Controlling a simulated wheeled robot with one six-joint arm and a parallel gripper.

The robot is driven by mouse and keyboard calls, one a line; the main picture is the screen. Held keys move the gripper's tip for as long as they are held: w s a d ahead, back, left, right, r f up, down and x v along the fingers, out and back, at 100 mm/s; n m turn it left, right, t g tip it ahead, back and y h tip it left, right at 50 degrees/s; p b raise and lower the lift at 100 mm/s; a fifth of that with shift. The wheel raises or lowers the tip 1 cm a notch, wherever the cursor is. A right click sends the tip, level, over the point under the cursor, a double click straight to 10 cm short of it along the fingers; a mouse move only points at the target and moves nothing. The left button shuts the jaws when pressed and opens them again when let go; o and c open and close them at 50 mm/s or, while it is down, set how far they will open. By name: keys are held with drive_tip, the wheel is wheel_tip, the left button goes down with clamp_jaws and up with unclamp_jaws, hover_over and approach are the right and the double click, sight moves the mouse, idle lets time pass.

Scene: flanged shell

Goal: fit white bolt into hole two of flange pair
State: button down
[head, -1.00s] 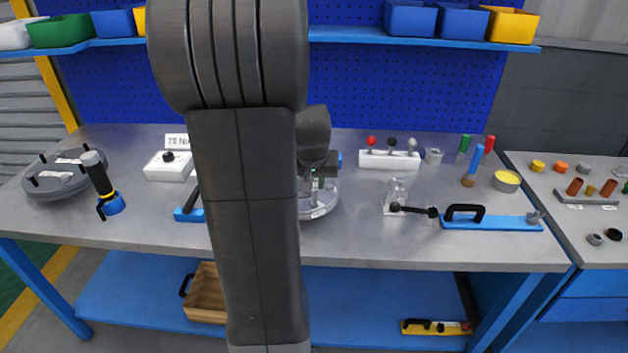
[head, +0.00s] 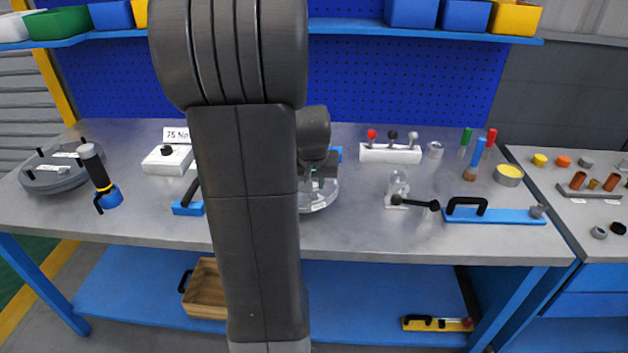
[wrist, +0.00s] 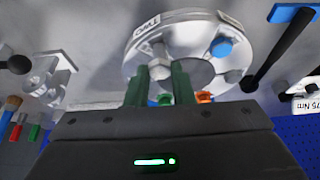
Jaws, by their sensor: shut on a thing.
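The flange pair (wrist: 190,38) is a pale grey ring with a wide central opening, and a tag reading TWO (wrist: 147,27) is on its rim. In the head view the flange (head: 322,197) is partly hidden behind my arm. My gripper (wrist: 160,80) has two green fingers shut on a pale hex-headed piece, which looks like the white bolt (wrist: 160,71). The bolt is over the flange ring near the TWO tag; I cannot tell whether its shank is in the hole. A blue bolt (wrist: 221,47) sits in the ring to the right.
A green piece (wrist: 166,99) and an orange piece (wrist: 204,97) show just beyond the gripper body. A black-handled tool (wrist: 280,50) lies right of the flange. In the head view, a clear clamp with a black lever (head: 415,204) and a blue bar (head: 495,214) stand to the right.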

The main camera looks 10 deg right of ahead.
drive_tip(key=shift+f+b, duration=1.05)
drive_tip(key=shift+f, duration=0.3)
drive_tip(key=c, duration=1.2)
unclamp_jaws()
drive_tip(key=shift+o, duration=0.2)
drive_tip(key=p+v, duration=0.1)
drive_tip(key=v, duration=1.3)
drive_tip(key=shift+f, duration=0.1)
drive_tip(key=b+x, duration=0.1)
drive_tip(key=x, duration=1.2)
drive_tip(key=shift+w+f, duration=0.15)
drive_tip(key=shift+f, duration=0.05)
drive_tip(key=shift+r+p, duration=0.2)
drive_tip(key=shift+p, duration=0.1)
